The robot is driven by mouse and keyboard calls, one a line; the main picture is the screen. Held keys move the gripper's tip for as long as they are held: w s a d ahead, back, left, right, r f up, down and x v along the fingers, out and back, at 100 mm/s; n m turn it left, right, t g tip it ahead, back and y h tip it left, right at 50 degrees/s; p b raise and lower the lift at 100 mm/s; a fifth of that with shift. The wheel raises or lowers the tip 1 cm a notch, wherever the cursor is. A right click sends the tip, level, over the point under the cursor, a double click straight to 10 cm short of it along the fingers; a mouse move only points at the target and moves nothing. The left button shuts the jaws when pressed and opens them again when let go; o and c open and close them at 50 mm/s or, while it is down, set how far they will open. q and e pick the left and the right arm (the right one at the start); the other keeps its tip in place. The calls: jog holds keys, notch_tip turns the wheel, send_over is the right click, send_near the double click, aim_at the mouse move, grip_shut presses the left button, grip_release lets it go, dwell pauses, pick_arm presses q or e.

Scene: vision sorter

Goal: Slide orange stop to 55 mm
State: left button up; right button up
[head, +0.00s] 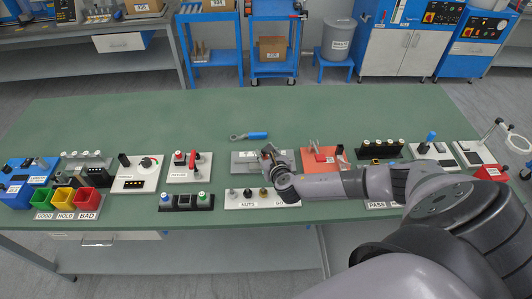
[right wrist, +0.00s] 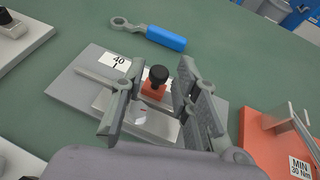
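The orange stop (right wrist: 154,91), with a black knob on top, sits on a metal rail (right wrist: 92,80) fixed to a grey base plate (right wrist: 68,90). A white label reading 40 (right wrist: 118,61) lies beside the rail. My right gripper (right wrist: 160,84) is open, its fingers on either side of the stop with gaps showing. In the head view my right gripper (head: 271,157) is over the grey plate (head: 243,168) and hides the stop. The full scale is not readable. My left gripper is not in view.
A blue-handled wrench (head: 250,135) lies behind the plate. An orange fixture (head: 323,160) stands close on the right. A white nut tray (head: 240,202) is in front, and a panel with a red lever (head: 190,168) is on the left. The back of the green table is clear.

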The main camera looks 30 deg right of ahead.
grip_shut()
dwell(0.5)
jog(key=shift+s+d, duration=0.4)
jog(key=shift+d, duration=0.2)
jog(key=shift+s+d, duration=0.35)
jog(key=shift+d, duration=0.2)
jog(key=shift+o, duration=1.6)
grip_release()
jog(key=shift+w+a, duration=0.1)
